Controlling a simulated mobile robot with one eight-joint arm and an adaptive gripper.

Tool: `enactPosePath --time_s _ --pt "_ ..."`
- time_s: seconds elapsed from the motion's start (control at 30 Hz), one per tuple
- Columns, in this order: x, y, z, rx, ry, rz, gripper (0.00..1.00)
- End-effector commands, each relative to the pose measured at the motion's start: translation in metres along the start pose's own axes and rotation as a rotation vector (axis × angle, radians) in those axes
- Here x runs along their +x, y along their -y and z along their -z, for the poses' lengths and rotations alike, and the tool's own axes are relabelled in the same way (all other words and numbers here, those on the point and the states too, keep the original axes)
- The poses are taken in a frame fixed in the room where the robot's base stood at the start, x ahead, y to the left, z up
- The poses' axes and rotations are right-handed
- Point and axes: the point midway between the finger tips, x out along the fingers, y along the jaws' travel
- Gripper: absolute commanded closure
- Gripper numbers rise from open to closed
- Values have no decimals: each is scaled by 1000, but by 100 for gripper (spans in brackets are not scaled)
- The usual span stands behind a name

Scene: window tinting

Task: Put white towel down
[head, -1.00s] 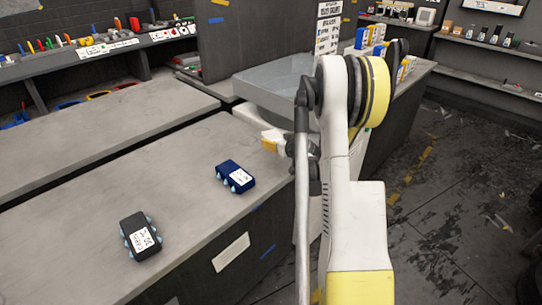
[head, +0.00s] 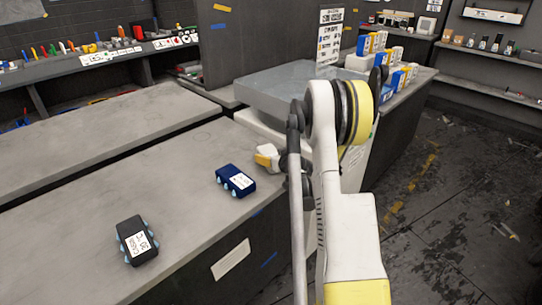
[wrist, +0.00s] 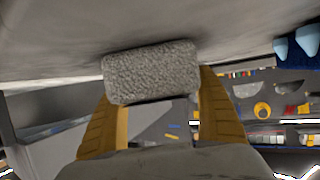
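The white towel shows in the wrist view as a rough, pale grey-white block (wrist: 152,72). It sits between the tips of my gripper's two yellow fingers (wrist: 155,100), and my gripper is shut on it. In the head view my gripper (head: 266,157) is at the far right end of the near grey counter (head: 130,180), at its edge by the dark blue pack. The towel is small there and hard to tell from the gripper. The counter surface lies close to the towel in the wrist view; I cannot tell whether they touch.
A dark blue labelled pack (head: 236,180) lies left of my gripper, and a black labelled pack (head: 137,241) lies nearer. A grey raised tray-like block (head: 285,85) stands behind. The counter between and left of the packs is clear.

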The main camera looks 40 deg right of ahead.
Motion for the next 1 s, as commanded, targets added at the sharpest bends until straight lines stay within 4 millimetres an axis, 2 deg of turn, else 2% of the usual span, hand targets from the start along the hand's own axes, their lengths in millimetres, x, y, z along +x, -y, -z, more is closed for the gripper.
enactPosePath --time_s 0.37,0.43,0.8,1.0 --pt "-2 0 3 0 0 0 14" --pt "-9 0 4 0 0 -1 14" --pt "-89 0 6 1 0 -1 14" --pt "-116 0 4 1 0 -1 14"
